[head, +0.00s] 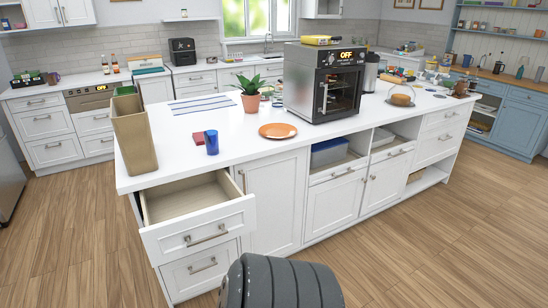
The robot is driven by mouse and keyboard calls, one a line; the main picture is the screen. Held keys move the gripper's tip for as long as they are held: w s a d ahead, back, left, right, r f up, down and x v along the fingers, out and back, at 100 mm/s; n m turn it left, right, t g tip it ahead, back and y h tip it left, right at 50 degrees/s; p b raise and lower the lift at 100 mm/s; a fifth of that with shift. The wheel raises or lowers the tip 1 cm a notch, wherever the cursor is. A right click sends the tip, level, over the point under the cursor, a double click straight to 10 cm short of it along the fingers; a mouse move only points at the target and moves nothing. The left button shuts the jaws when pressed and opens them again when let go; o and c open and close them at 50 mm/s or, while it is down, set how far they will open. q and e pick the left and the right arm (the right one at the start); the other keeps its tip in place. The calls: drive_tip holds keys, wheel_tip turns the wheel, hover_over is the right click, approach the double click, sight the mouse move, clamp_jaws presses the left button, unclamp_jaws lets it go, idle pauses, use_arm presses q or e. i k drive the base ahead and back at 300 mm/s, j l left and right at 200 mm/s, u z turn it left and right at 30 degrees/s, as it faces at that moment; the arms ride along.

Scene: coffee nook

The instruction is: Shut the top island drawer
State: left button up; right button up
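The top island drawer (198,228) is at the left end of the white island (220,155) in the head view. It is pulled well out, and its wooden inside looks empty. Its front has a metal bar handle (207,235). The drawer below it (203,268) is shut. Neither of my grippers is in view.
A tall tan bin (134,135) stands at the island's left end, just above the open drawer. A blue cup (211,143), an orange plate (277,131), a potted plant (250,100) and an oven (325,82) stand on top. Wooden floor (95,250) is clear at left.

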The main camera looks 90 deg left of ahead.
sight(185, 217)
drive_tip(key=u, duration=3.3)
